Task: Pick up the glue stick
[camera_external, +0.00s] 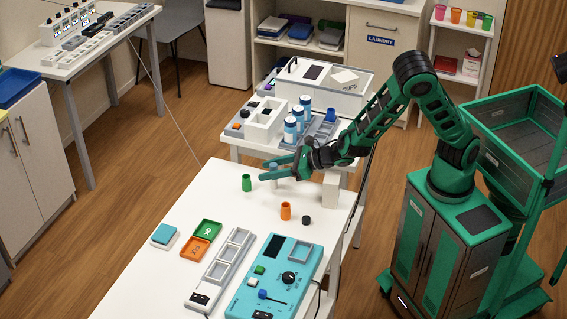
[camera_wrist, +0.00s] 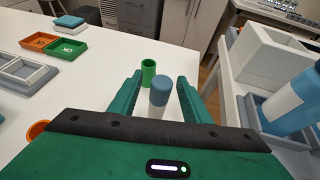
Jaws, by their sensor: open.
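The glue stick (camera_wrist: 160,92), white with a blue-grey cap, stands upright on the white table. In the wrist view it is between the two green fingers of my gripper (camera_wrist: 160,80), with gaps on both sides. In the external view the glue stick (camera_external: 273,167) shows partly between the fingers of my gripper (camera_external: 265,169). The gripper is open and level, low over the table. The lower part of the glue stick is hidden by the gripper body in the wrist view.
A green cup (camera_external: 246,183) stands just beyond the fingertips. An orange cup (camera_external: 286,211) and a black cap (camera_external: 306,220) are nearby. A white block (camera_external: 331,190) stands by the wrist. Trays and a teal control panel (camera_external: 272,282) occupy the near table. Blue-and-white bottles (camera_external: 290,130) stand behind.

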